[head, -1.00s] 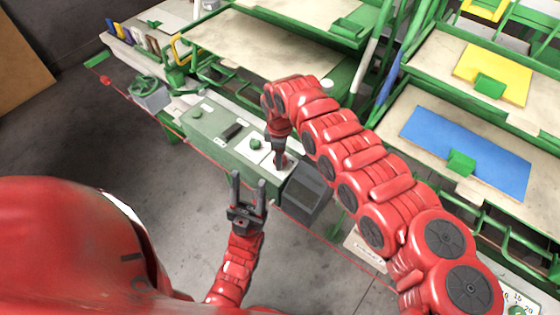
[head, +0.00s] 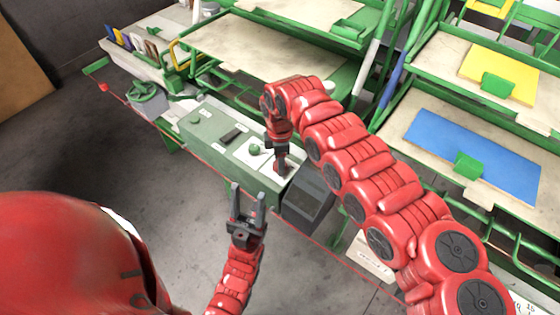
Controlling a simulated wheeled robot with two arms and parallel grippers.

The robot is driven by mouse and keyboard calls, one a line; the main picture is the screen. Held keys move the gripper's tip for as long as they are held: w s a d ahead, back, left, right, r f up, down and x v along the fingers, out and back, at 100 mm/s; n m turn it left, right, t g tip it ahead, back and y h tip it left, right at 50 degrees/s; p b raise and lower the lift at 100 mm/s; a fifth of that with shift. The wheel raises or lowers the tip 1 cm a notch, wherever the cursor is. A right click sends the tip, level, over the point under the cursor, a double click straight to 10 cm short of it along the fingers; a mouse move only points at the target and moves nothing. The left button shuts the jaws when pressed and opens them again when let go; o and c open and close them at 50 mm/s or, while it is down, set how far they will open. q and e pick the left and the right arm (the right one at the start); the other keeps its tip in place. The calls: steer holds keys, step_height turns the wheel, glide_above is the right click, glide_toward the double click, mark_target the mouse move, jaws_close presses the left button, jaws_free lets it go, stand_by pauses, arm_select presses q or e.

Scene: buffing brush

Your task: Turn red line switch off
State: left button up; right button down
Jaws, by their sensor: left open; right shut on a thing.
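A long grey-green control box (head: 215,137) stands in the middle, with a green knob (head: 254,149) and a black part on its top. My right gripper (head: 282,168) reaches down from above to the right end of the box, over a pale plate. It is shut on what looks like the red line switch there; the fingers hide most of the switch, so its setting cannot be read. My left gripper (head: 248,204) is open and empty, fingers pointing up in the picture, in front of the box and apart from it.
A dark grey bin (head: 309,200) sits right of the box. A thin red line runs along the bench front from a red piece (head: 103,87). Green-framed shelves hold a blue board (head: 470,150) and a yellow board (head: 498,75). The floor at left is clear.

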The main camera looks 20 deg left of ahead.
steer(key=shift+c, duration=1.5)
jaws_free()
step_height(320, 180, up, 17)
steer(key=b, duration=0.2)
steer(key=shift+r, duration=0.2)
